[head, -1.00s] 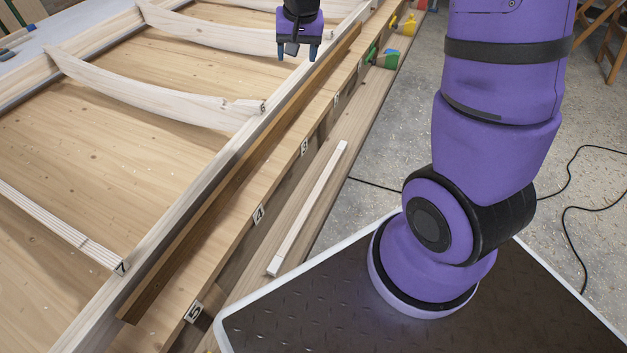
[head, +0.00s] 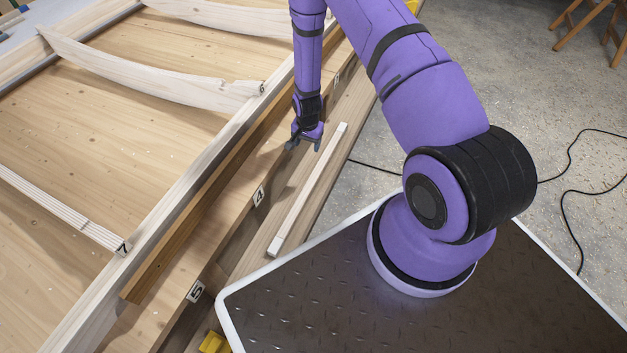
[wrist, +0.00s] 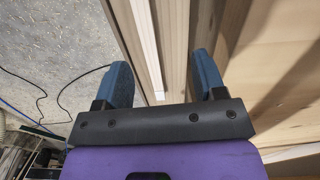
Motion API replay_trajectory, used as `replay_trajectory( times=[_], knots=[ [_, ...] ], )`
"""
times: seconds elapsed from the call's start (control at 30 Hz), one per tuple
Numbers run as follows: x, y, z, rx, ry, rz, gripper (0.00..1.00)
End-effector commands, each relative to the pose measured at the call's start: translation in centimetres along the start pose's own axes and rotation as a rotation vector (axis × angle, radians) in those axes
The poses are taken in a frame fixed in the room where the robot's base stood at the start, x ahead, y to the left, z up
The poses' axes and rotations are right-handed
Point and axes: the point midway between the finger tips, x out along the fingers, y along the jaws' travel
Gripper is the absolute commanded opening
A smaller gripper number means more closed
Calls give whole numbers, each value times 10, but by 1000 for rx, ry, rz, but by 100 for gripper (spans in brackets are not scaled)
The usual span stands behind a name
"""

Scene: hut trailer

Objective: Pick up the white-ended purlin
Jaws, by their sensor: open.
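A pale, narrow purlin (head: 308,190) lies lengthwise on the low wooden ledge beside the bench, in the head view. It also shows in the wrist view (wrist: 146,40), running up between my fingers, with a whiter end near the gripper body. My gripper (head: 304,145) is open and empty, pointing down near the purlin's far end, slightly to its left in the head view. In the wrist view, my blue fingers (wrist: 160,72) stand apart on either side of the purlin's line. I cannot tell the height left between the fingertips and the purlin.
The bench edge (head: 225,220) with number tags 4 and 5 rises left of the ledge. A long brown bar (head: 190,215) lies along it. Pale curved rafters (head: 150,70) cross the bench top. Grey floor with a black cable (head: 566,200) is at right.

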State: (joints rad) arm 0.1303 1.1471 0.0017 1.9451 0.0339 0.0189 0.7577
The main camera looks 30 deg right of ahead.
Motion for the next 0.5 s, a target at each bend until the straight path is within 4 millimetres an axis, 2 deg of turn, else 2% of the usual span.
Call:
replay_trajectory(
  times=[0.03,0.13,0.5],
  knots=[
    [18,7,5,15,-9,10,64],
    [43,16,11,41,-15,18,64],
    [90,26,18,66,-21,25,64]
  ],
)
